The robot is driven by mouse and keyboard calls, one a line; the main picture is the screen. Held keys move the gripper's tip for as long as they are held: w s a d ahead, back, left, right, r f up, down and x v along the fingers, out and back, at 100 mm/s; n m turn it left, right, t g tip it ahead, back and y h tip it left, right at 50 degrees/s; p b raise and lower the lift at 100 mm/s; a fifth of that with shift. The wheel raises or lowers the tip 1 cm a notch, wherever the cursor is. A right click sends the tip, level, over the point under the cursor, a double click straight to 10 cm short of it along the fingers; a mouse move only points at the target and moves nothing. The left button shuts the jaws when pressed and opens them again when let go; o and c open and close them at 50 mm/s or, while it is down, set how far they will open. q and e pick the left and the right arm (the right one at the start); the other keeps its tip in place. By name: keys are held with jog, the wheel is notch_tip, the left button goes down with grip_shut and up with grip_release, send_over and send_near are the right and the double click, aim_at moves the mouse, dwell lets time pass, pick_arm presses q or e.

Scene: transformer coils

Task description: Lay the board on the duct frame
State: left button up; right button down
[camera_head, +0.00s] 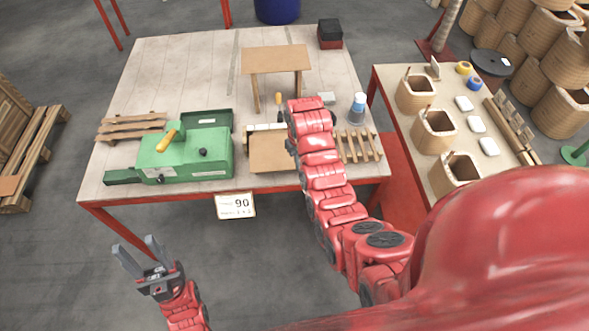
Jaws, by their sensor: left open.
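A flat brown board (268,154) lies at the table's front edge, right of the green machine; my right arm covers its right side. A slatted wooden frame (358,145) lies right of that arm, and a similar slatted piece (132,128) lies at the table's left. I cannot tell which is the duct frame. My left gripper (139,257) is open and empty, in front of the table's front left edge, well away from the board. My right arm (325,175) reaches over the table; its gripper cannot be made out.
A green machine (185,157) with a yellow handle stands front left. A small brown stand (275,58), a black and red box (330,35) and a blue-white bottle (357,108) are on the table (180,70). A side table holds wound coils (433,132). The table's back left is clear.

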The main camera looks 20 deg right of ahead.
aim_at(291, 168)
jog(key=w+f+b, duration=0.2)
jog(key=w+f, duration=0.1)
jog(key=f, duration=0.7)
jog(key=shift+w+a+b, duration=0.25)
jog(key=shift+w+b, duration=0.1)
jog(key=shift+w, duration=0.05)
jog(key=shift+w, duration=0.1)
jog(key=w+b, duration=0.1)
jog(key=b, duration=0.1)
jog(key=w+b, duration=0.1)
jog(key=b, duration=0.1)
jog(key=shift+f, duration=0.25)
jog(key=shift+w+a+r, duration=0.1)
jog(key=shift+r, duration=0.2)
